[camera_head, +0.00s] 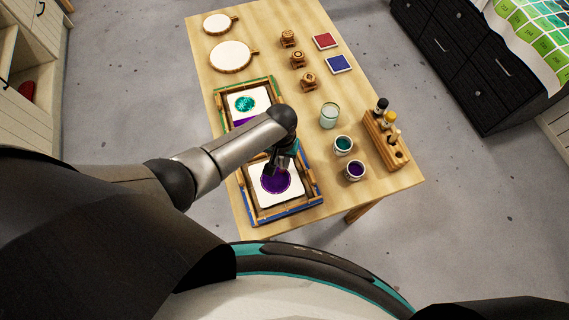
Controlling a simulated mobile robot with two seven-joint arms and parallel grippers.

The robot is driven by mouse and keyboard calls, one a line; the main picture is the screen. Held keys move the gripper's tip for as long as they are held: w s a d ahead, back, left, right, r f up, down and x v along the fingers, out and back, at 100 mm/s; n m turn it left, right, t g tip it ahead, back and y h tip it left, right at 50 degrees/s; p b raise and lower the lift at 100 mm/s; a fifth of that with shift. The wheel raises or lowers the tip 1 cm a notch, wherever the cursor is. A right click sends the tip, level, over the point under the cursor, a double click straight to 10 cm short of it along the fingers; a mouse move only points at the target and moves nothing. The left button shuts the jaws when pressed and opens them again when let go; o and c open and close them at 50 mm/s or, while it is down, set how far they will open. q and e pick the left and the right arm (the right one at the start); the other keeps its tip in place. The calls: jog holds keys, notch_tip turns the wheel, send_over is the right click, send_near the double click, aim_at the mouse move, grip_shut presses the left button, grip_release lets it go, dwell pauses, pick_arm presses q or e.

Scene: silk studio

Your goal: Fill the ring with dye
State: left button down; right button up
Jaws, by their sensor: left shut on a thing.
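My left gripper (279,164) is above the near frame, pointing down at the silk. It is shut on a small, dark tool, mostly hidden by the fingers; I cannot tell what it is. The near wooden frame (314,189) with blue edges holds white silk (293,199). On the silk is a round purple patch (274,184) within a ring; the gripper covers its upper edge. I cannot tell whether the tool touches the silk. A cup of purple dye (354,171) and a cup of teal dye (343,145) stand to the right. My right gripper is not in view.
A far frame (273,84) with green edges holds silk with a teal patch (245,104). A glass jar (330,115) stands beyond the cups. A wooden holder (379,141) with bottles is at the right edge.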

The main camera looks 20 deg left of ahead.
pick_arm(q)
jog(key=shift+w+a, duration=0.1)
jog(key=shift+a, duration=0.45)
jog(key=shift+a+r+p, duration=0.1)
jog(key=shift+a+p, duration=0.35)
jog(key=shift+a, duration=0.2)
jog(key=shift+a+r, duration=0.1)
jog(key=shift+r, duration=2.75)
